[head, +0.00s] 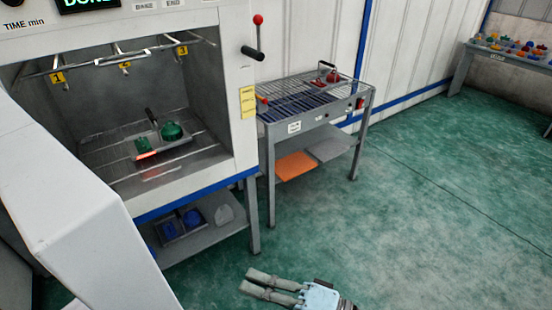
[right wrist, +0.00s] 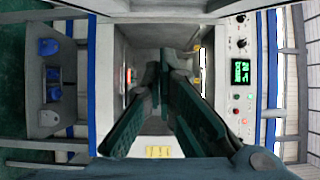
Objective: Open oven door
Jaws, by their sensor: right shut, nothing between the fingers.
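The oven (head: 200,190) stands at the left of the head view. Its chamber is open to view, with a rack and a tray holding a green part (head: 172,131) and a red-lit part (head: 144,148). A large white panel (head: 70,215) at the left front looks like the oven door swung out; its hinge is hidden. A red-ball lever (head: 258,38) is at the oven's right edge. My right gripper (head: 247,281) is shut and empty, low in front of the oven and apart from it. Its fingers (right wrist: 165,70) meet before the chamber in the right wrist view. My left gripper is not in view.
A grey grill-topped table (head: 315,115) stands right of the oven, with a red part on it. A shelf with blue parts (head: 192,220) is under the oven. A far table (head: 505,55) holds several coloured parts. Green floor (head: 440,210) at the right is clear.

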